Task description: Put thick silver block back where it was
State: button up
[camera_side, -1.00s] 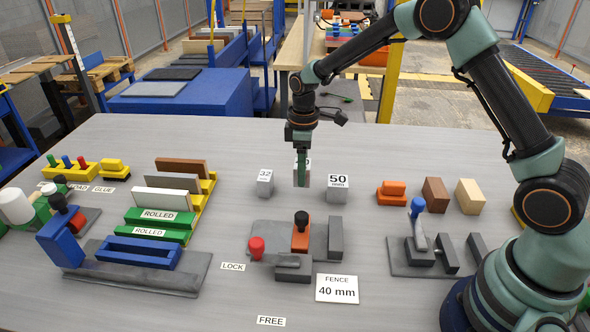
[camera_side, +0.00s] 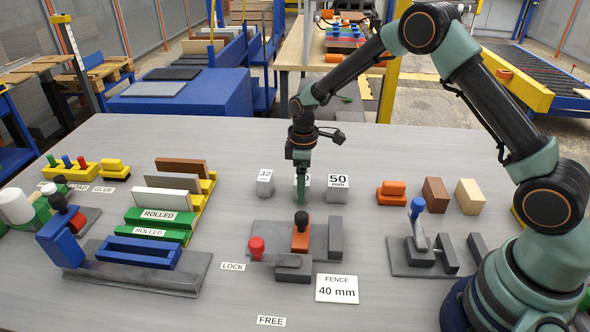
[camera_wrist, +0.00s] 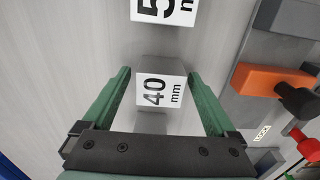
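A silver block labelled 40 mm (camera_wrist: 160,88) stands between the two fingers of my gripper (camera_wrist: 160,75) in the wrist view. The fingers are open, with a narrow gap on each side of the block. In the side view, my gripper (camera_side: 300,200) is low at the table, and its green finger hides most of this block. The block appears to rest on the table in the row between a smaller silver block labelled 32 (camera_side: 265,187) and a larger one labelled 50 mm (camera_side: 337,194).
A grey fixture with an orange slide (camera_side: 300,238), red knob (camera_side: 256,247) and dark fence bar (camera_side: 335,240) lies in front of the row. A 40 mm fence card (camera_side: 337,289) lies nearer. Orange, brown and tan blocks (camera_side: 470,197) stand to the right.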

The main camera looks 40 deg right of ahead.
jog(key=shift+r, duration=0.1)
notch_tip(320, 180, up, 12)
jog(key=s+d+r+m+t, duration=0.1)
jog(key=s+r+m+t, duration=0.3)
jog(key=s+r, duration=0.65)
jog(key=s+d+r+m+t, duration=0.1)
jog(key=s+m, duration=0.4)
jog(key=s, duration=0.4)
jog(key=shift+s+t, duration=0.25)
jog(key=shift+t, duration=0.05)
jog(key=shift+r, duration=0.15)
dwell(0.7)
